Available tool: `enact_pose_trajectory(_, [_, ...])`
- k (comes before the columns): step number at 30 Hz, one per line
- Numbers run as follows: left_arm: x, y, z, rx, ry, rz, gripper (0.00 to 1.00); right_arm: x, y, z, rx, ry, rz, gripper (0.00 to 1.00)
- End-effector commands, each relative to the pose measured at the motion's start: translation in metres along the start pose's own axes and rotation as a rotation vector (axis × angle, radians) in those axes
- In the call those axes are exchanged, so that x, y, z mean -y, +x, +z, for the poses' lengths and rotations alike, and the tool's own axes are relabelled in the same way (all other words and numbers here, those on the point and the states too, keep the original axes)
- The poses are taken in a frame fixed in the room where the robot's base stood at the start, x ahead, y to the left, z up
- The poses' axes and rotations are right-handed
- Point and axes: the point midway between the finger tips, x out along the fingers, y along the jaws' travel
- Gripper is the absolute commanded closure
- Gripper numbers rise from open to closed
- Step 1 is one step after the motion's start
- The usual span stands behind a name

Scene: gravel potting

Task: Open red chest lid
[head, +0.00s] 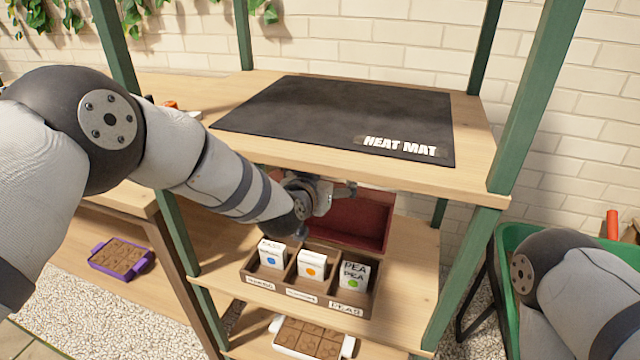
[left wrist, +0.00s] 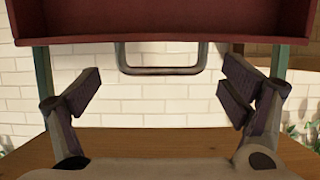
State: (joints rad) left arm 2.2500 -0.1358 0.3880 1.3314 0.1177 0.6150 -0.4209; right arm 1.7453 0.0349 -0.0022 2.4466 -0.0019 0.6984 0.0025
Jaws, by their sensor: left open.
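The red chest (head: 362,222) stands on the middle shelf, under the top board and behind the seed box. Its dark red recessed face with a raised rim shows; its upper part is hidden by the board and my gripper. In the left wrist view the red chest (left wrist: 160,22) fills the top, with a grey metal loop handle (left wrist: 162,71) at its edge. My left gripper (head: 335,190) is just in front of the chest's left part. In the wrist view the left gripper (left wrist: 160,98) is open and empty, its fingers spread to either side of the handle, not visibly touching it. My right gripper is out of view.
A wooden box (head: 270,287) with three seed packets stands in front of the chest. The heat mat (head: 350,112) lies on the board above, leaving little headroom. Green posts (head: 470,270) flank the shelf. A green wheelbarrow (head: 510,250) is at right.

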Motion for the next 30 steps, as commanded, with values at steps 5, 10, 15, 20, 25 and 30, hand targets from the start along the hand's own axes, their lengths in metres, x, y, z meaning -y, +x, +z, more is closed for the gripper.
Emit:
enact_pose_trajectory(5, [0.000,-0.037,-0.001,0.001,0.001,0.001,0.08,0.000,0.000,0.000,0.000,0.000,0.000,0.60])
enact_pose_trajectory(10, [0.000,-0.080,-0.002,-0.001,0.001,0.001,0.08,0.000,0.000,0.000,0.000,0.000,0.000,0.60])
enact_pose_trajectory(15, [0.000,-0.108,-0.001,-0.001,0.000,0.001,0.08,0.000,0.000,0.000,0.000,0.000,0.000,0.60])
enact_pose_trajectory(20, [0.000,-0.116,-0.001,-0.002,-0.001,0.001,0.08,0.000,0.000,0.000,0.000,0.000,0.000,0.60])
enact_pose_trajectory(25, [0.000,-0.115,-0.001,-0.001,-0.001,0.001,0.08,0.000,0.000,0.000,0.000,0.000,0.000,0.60])
enact_pose_trajectory(30, [0.006,-0.125,0.042,0.098,-0.021,-0.001,0.08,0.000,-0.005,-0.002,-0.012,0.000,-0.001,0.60])
